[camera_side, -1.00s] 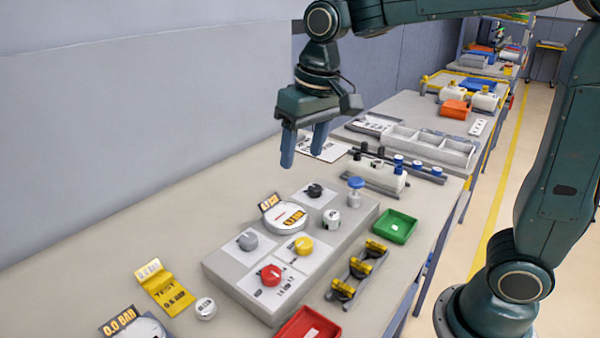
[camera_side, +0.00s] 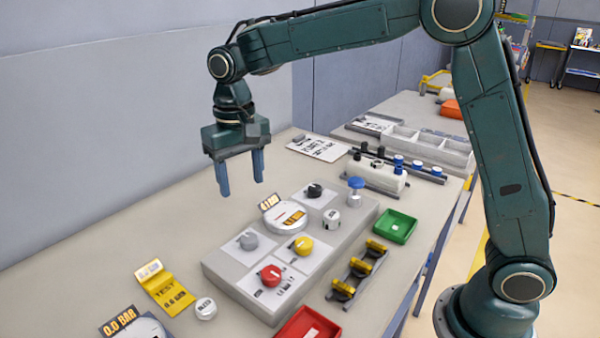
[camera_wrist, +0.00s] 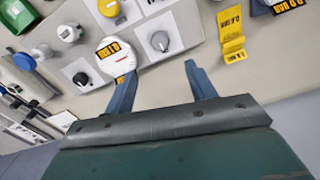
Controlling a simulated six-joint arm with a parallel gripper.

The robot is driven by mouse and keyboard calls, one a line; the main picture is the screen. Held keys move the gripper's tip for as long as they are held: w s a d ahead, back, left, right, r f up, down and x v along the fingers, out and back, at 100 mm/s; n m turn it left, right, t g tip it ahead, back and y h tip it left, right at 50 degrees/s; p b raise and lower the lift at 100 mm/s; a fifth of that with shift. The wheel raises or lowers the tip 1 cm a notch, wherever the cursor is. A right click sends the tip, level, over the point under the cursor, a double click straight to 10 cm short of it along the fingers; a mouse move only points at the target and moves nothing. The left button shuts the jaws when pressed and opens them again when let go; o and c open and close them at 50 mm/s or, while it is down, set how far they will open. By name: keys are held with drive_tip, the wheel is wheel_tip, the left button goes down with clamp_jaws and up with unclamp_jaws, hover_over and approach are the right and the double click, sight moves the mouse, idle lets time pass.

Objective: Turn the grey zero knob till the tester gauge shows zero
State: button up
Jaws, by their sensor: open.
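The grey zero knob (camera_side: 248,240) sits on a white plate at the left of the grey tester block (camera_side: 222,272). In the wrist view the grey knob (camera_wrist: 160,41) lies ahead of the fingers, between their lines. The round white tester gauge (camera_side: 285,217) stands behind the knob, with an orange display whose digits I cannot read surely; it also shows in the wrist view (camera_wrist: 117,56), partly behind a finger. My gripper (camera_side: 240,190) is open and empty, pointing down, above and behind the grey knob, touching nothing. Its fingers show apart in the wrist view (camera_wrist: 158,80).
Red (camera_side: 270,275), yellow (camera_side: 303,246) and black (camera_side: 314,191) knobs sit close by on the block. A blue-topped fitting (camera_side: 355,190) stands at its back. Green (camera_side: 396,226) and red (camera_side: 310,325) trays lie to the right. A yellow tag (camera_side: 166,290) lies at the left.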

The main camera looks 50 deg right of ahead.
sight(249, 237)
wheel_tip(249, 237, down, 14)
drive_tip(key=shift+r, duration=0.15)
idle(0.7)
drive_tip(key=shift+c, duration=0.5)
drive_tip(key=c, duration=0.9)
drive_tip(key=shift+n, duration=2)
drive_tip(key=o, duration=1)
